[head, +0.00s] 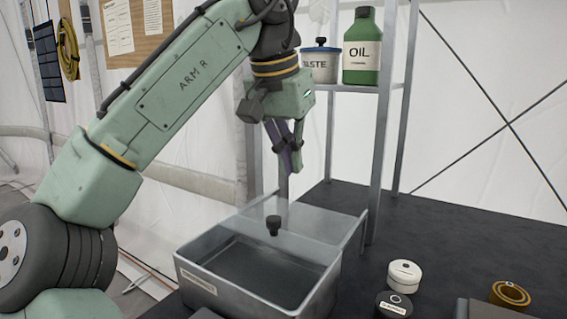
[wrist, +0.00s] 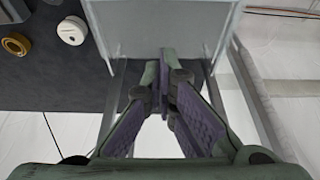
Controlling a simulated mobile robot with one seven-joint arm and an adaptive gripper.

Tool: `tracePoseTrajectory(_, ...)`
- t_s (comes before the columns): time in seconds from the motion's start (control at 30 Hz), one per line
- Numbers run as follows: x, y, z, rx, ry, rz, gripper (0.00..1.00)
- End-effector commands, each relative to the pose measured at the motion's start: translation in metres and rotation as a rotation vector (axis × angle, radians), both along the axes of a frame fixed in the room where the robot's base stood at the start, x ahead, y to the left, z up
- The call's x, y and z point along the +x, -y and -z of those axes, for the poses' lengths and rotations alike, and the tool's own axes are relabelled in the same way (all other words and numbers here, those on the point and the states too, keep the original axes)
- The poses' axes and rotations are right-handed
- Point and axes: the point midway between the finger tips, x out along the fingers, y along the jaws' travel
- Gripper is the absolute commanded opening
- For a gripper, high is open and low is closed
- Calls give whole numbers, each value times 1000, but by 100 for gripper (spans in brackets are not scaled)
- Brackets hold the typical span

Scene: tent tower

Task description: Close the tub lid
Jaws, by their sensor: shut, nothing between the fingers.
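The grey metal tub (head: 195,285) stands on the dark table in the lower middle of the head view. Its clear lid (head: 320,222) carries a black knob (head: 273,226) and reaches past the tub's back edge, with the dark inside showing in front. The exact angle of the lid is hard to tell. My gripper (head: 291,172) is shut and empty, pointing down above and behind the lid. In the wrist view the gripper's fingertips (wrist: 165,62) overlap the edge of the pale panel (wrist: 150,25); contact cannot be told.
A shelf rack (head: 386,130) stands behind, holding a green oil bottle (head: 362,50) and a pale container (head: 319,66). To the tub's right lie a white round piece (head: 404,274), a black round piece (head: 392,305) and a yellow ring (head: 510,294). The back right of the table is clear.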

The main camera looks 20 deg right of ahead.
Motion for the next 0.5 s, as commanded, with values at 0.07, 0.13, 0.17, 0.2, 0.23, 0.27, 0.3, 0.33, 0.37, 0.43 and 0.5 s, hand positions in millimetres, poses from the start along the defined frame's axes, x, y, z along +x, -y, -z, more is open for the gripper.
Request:
tracePoseTrajectory(0.07,4,5,20,-2,-4,4,0)
tracePoseTrajectory(0.13,7,9,34,-2,-4,4,0)
tracePoseTrajectory(0.17,8,11,40,-2,-3,4,0)
tracePoseTrajectory(0.2,10,13,49,-2,-3,4,0)
tracePoseTrajectory(0.23,11,14,53,-1,-1,2,0)
tracePoseTrajectory(0.27,13,15,59,1,0,0,0)
tracePoseTrajectory(0.3,15,17,66,0,0,-1,0)
tracePoseTrajectory(0.33,16,18,71,1,0,-1,0)
tracePoseTrajectory(0.37,13,14,70,0,3,-2,0)
tracePoseTrajectory(0.43,5,4,69,-2,4,-2,0)
tracePoseTrajectory(0.5,-1,-2,68,-2,3,-3,0)
